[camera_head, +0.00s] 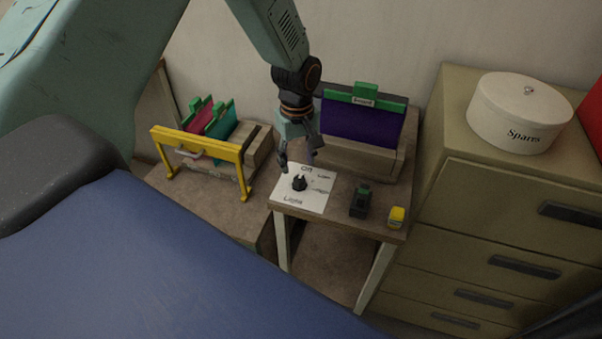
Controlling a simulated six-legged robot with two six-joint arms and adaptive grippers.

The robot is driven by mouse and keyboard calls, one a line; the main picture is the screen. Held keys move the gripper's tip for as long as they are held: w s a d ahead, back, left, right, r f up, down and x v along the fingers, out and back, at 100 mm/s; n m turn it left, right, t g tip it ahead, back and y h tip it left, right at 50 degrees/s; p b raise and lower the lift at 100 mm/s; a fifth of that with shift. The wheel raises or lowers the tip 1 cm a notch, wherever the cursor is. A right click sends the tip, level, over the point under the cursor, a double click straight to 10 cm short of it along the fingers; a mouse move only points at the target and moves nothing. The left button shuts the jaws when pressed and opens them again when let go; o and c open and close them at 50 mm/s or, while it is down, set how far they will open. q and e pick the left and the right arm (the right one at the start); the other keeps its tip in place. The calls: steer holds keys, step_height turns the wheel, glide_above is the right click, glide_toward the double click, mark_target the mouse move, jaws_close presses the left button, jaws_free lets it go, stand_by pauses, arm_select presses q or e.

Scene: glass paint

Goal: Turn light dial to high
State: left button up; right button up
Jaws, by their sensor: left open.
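The light dial (299,183) is a small black knob on a white plate (316,201) on the small wooden table. The plate has printed words around the dial, one at the top reading like "Off" and one at the front like "Light"; the smaller ones are too small to read. My left gripper (298,164) points down just above and behind the dial. Its fingers are apart with nothing between them. I cannot tell whether a finger touches the dial. My right gripper is not in view.
A dark green object (360,201) and a small yellow item (396,217) stand right of the plate. A purple panel with a green clip (358,122) stands behind. A yellow rack (203,152) is at left. Drawers (500,210) with a white tin (519,115) stand at right.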

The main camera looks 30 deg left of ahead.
mark_target(300, 178)
arm_select(q)
steer(key=f, duration=0.3)
steer(key=w+f, duration=0.1)
steer(key=f, duration=0.1)
steer(key=shift+f, duration=0.6)
steer(key=shift+s+r, duration=0.1)
steer(key=shift+s, duration=0.3)
steer(key=shift+w+f, duration=0.25)
steer(key=shift+w, duration=0.2)
steer(key=c, duration=0.5)
steer(key=shift+s+r, duration=0.15)
steer(key=shift+s, duration=0.1)
steer(key=c, duration=0.4)
jaws_close()
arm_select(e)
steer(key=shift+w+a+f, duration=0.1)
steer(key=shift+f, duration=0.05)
